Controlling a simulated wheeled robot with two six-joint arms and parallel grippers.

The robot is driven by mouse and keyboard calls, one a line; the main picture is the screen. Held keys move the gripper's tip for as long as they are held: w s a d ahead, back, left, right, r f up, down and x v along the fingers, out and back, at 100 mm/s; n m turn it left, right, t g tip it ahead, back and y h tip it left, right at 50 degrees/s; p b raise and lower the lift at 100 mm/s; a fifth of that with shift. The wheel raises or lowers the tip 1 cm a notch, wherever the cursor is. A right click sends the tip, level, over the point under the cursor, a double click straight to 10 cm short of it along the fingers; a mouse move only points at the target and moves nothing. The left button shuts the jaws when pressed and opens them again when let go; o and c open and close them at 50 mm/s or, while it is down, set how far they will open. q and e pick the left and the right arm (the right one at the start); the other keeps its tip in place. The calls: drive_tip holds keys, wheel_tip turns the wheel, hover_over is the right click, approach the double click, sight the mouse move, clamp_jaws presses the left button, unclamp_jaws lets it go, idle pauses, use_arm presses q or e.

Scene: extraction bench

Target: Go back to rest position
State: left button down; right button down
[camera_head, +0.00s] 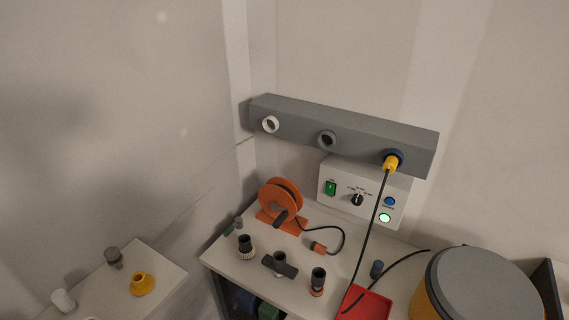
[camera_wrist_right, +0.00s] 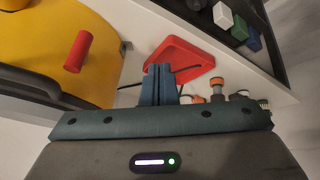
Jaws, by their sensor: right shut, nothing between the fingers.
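My right gripper (camera_wrist_right: 158,72) shows in the right wrist view, its two blue fingers pressed together with nothing between them. Behind its fingertips lies a red tray (camera_wrist_right: 180,58) on the white bench; I cannot tell the exact gap. The same red tray (camera_head: 364,304) is at the bottom of the head view. Neither of my grippers shows in the head view. My left gripper is in no view.
A yellow drum with a grey lid (camera_head: 485,285) stands at the bench's right. An orange reel (camera_head: 281,200), control box (camera_head: 345,186) and small fittings (camera_head: 318,280) stand on the bench. A black cable (camera_head: 373,225) hangs from the grey rail's yellow plug (camera_head: 390,163). A side table (camera_head: 165,265) stands left.

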drive_tip(key=s+a+g, duration=0.1)
drive_tip(key=s+g, duration=0.1)
drive_tip(key=s, duration=0.4)
drive_tip(key=s+d+f+g+b, duration=0.1)
drive_tip(key=d+f, duration=0.1)
drive_tip(key=f, duration=1.5)
drive_tip(key=s+d+f+g+b, duration=0.1)
drive_tip(key=f+b, duration=0.1)
drive_tip(key=f, duration=1.6)
drive_tip(key=s+f+b, duration=0.1)
drive_tip(key=s+f, duration=1.6)
drive_tip(key=shift+d+f+g+y, duration=0.25)
drive_tip(key=shift+d+g+y, duration=0.05)
drive_tip(key=shift+d+y, duration=0.15)
